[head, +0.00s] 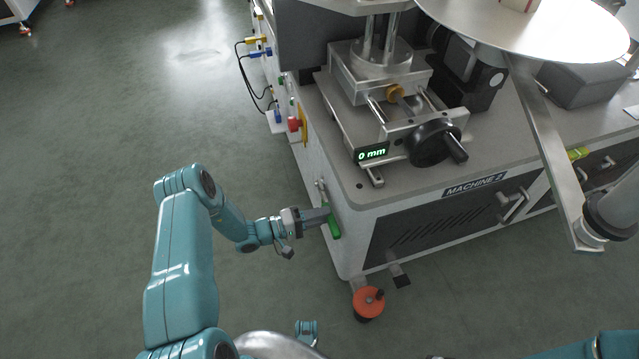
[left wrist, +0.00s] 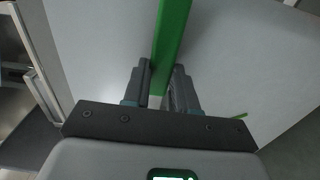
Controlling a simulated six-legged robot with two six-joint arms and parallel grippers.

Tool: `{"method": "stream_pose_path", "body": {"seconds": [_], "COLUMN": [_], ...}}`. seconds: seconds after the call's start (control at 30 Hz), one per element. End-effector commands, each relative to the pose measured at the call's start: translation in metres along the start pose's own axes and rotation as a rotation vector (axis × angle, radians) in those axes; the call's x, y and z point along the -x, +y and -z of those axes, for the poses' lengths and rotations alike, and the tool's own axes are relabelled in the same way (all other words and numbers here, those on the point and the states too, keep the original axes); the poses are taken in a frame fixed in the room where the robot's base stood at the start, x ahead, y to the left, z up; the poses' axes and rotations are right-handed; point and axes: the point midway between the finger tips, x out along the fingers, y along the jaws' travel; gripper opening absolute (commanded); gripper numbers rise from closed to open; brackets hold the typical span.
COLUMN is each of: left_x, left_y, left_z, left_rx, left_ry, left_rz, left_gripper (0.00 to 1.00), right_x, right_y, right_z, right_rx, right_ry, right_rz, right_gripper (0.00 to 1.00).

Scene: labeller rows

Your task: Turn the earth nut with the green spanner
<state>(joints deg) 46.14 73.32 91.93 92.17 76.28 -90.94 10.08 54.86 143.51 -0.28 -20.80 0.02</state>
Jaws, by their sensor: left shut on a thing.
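The green spanner (head: 334,224) is beside the end wall of machine 2, near its front corner. My left gripper (head: 325,213) is shut on it. In the left wrist view the spanner (left wrist: 172,38) runs up from between the two dark fingers (left wrist: 163,88) in front of a pale panel. A small metal fitting (head: 320,186) sticks out of the end wall just above the spanner. I cannot tell whether it is the earth nut or whether the spanner touches it. My right gripper is not in view.
Machine 2 (head: 415,195) fills the right, with a black handwheel (head: 434,143) and a 0 mm display (head: 371,154) on top. A red knob (head: 294,124) juts from its end wall. An orange foot (head: 368,302) stands at its corner.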

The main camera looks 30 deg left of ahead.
Motion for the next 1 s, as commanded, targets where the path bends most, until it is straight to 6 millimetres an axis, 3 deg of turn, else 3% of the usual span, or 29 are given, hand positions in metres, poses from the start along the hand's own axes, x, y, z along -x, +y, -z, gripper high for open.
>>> {"method": "stream_pose_path", "body": {"seconds": [1.0], "left_x": [0.0], "left_y": [0.0], "left_z": [0.013], "left_rx": [0.0], "left_ry": [0.0], "left_rz": [-0.001], "left_gripper": [0.0], "right_x": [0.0], "right_y": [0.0], "right_z": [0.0], "right_rx": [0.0], "right_ry": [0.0], "right_rz": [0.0], "right_gripper": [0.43]}}
